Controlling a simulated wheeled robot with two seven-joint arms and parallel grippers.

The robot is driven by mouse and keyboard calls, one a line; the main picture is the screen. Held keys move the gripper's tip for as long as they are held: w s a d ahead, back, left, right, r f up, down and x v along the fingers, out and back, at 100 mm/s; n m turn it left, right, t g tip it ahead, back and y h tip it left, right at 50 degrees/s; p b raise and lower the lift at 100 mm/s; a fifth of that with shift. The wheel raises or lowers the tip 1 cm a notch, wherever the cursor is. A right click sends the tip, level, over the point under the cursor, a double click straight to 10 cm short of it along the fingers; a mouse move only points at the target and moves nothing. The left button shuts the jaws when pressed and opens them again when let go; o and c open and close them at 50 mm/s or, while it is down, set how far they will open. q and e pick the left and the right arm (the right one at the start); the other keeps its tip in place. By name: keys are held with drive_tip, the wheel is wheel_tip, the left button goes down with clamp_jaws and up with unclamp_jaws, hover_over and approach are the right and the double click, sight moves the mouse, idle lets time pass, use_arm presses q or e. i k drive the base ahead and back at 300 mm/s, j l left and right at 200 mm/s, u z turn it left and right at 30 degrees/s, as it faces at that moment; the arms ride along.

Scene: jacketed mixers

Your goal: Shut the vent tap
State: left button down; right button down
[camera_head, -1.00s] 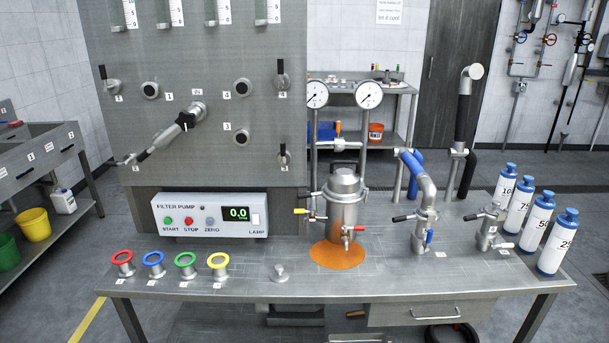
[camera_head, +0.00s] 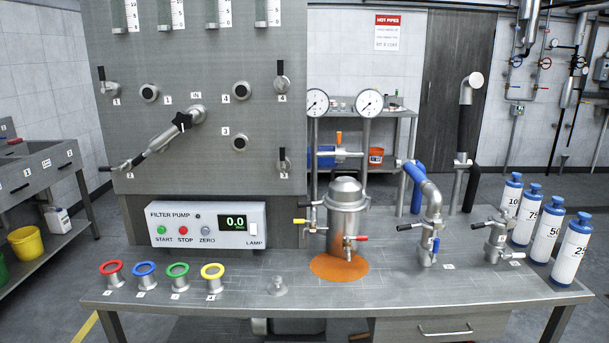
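No tap in view carries a readable vent label. A steel vessel (camera_head: 345,208) stands on the bench on an orange patch. A tap with a yellow handle (camera_head: 301,221) is on its left, handle pointing left. A tap with a red handle (camera_head: 359,238) is low on its front, handle pointing right. An orange handle (camera_head: 338,137) stands upright on the pipe between the gauge posts. A blue handle (camera_head: 436,244) hangs down on the bent pipe (camera_head: 431,200), which also has a black handle (camera_head: 404,227) pointing left. Neither of my grippers shows.
The tall grey panel (camera_head: 210,60) has numbered ports and a slanting swing pipe (camera_head: 165,140). The pump box (camera_head: 208,223) reads 0.0. Coloured rings (camera_head: 145,269) line the front left. Several blue-capped bottles (camera_head: 570,250) stand at the right. The bench front centre is mostly clear.

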sight(305, 221)
drive_tip(key=i+j, duration=0.1)
drive_tip(key=i, duration=0.9)
